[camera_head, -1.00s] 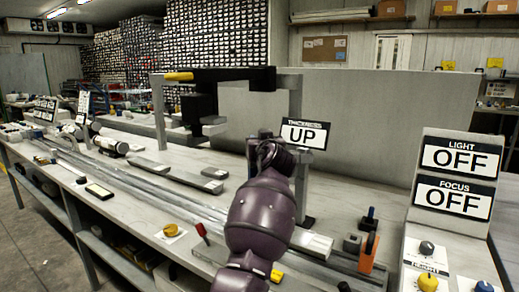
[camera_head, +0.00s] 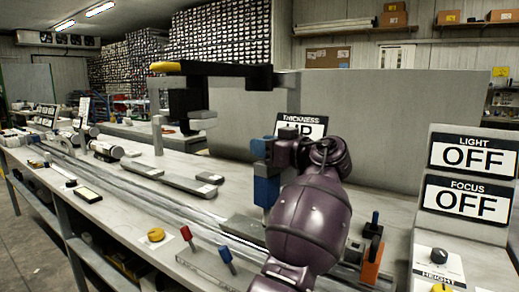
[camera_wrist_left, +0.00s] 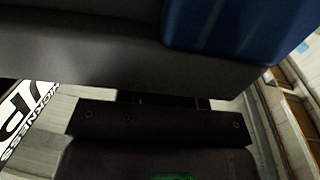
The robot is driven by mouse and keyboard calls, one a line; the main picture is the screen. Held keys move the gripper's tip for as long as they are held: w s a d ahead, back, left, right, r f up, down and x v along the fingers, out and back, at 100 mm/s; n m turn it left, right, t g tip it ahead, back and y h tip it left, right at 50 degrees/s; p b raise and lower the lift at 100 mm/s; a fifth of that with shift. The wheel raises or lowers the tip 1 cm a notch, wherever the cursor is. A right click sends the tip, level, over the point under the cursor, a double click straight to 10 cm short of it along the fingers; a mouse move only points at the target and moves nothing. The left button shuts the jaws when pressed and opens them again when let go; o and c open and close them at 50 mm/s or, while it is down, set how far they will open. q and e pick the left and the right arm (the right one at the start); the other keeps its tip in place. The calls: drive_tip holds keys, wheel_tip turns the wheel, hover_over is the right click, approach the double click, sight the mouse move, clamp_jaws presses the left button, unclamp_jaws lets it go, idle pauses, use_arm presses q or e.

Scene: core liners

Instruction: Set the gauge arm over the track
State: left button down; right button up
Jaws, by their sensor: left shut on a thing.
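The gauge arm (camera_head: 225,70) is a dark horizontal beam with a yellow end at the left. It is raised above the bench, with a black head (camera_head: 187,104) hanging below it. The track (camera_head: 140,198) runs lengthwise along the bench. My left gripper (camera_head: 265,167) is in front of the gauge's post (camera_head: 287,92), below the beam's right end. It appears shut on an upright blue block (camera_head: 266,191), which shows above and below a dark finger. The blue block also fills the upper right of the left wrist view (camera_wrist_left: 235,25). My right gripper is not in view.
The THICKNESS sign (camera_head: 301,121), reading UP, is partly hidden by my gripper. LIGHT and FOCUS signs (camera_head: 468,175) at the right read OFF. A red handle (camera_head: 186,233), a small blue handle (camera_head: 225,254) and an orange block (camera_head: 372,262) stand near the bench front.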

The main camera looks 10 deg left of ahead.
use_arm(q)
drive_tip(key=shift+s+d+n+g+y+b, duration=0.15)
drive_tip(key=shift+s+d+n+g+y, duration=0.15)
drive_tip(key=shift+d+n+g, duration=0.25)
drive_tip(key=shift+s+d+n+g+y+b, duration=0.2)
drive_tip(key=shift+n+g+y, duration=0.15)
drive_tip(key=shift+g, duration=0.4)
drive_tip(key=c, duration=0.8)
unclamp_jaws()
drive_tip(key=shift+d, duration=0.1)
